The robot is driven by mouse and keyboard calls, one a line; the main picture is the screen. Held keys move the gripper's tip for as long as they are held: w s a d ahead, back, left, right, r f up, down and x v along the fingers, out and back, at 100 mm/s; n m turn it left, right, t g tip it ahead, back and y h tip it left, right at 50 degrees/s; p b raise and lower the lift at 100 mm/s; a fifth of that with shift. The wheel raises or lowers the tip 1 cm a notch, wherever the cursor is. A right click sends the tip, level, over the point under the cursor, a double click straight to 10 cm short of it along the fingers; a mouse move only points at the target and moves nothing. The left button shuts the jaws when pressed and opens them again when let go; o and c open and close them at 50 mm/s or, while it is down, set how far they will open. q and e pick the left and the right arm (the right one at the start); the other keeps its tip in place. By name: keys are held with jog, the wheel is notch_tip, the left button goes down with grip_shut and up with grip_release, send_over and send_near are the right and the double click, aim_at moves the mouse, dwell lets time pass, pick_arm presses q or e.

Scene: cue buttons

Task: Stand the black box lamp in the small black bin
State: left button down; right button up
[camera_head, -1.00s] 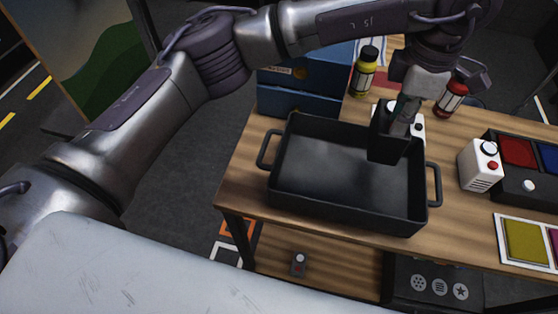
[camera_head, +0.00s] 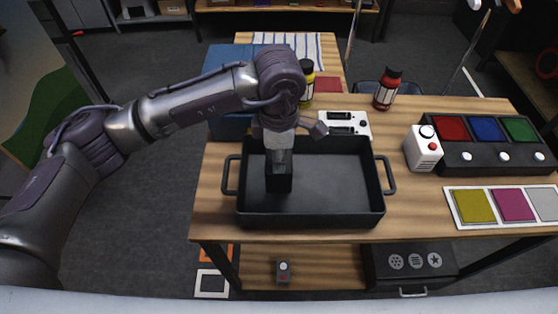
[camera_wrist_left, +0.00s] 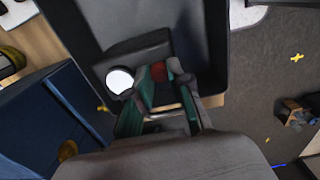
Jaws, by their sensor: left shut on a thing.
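The black box lamp (camera_head: 279,183) is upright in my left gripper (camera_head: 281,156), over the left part of the black bin. In the left wrist view, the gripper's teal-edged fingers (camera_wrist_left: 164,92) close on the dark lamp body (camera_wrist_left: 140,52), with a white round part and a red part beside them. The black bin (camera_head: 340,222) is a wide, open tray with a loop handle at each end, standing on the wooden table. The lamp's lower end is within the bin's outline; I cannot tell whether it touches the floor. My right gripper is not in view.
A blue box (camera_head: 228,62) stands behind the bin at left. Yellow (camera_head: 306,88) and red (camera_head: 387,90) bottles and a white device (camera_head: 345,124) are behind it. The bin's right half is empty.

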pick_arm(q)
notch_tip(320, 180, down, 2)
jog(key=shift+f+p, duration=0.1)
jog(key=shift+p, duration=0.35)
jog(key=shift+f, duration=0.4)
jog(key=c, duration=1.1)
grip_release()
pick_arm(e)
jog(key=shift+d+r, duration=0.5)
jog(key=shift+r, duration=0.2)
pick_arm(q)
jog(key=shift+o, duration=0.2)
notch_tip(320, 180, up, 11)
jog(key=b, duration=0.3)
jog(key=shift+f+b, duration=0.15)
jog(key=shift+b, duration=0.25)
jog(key=shift+s+r, duration=0.1)
jog(key=shift+r, duration=0.6)
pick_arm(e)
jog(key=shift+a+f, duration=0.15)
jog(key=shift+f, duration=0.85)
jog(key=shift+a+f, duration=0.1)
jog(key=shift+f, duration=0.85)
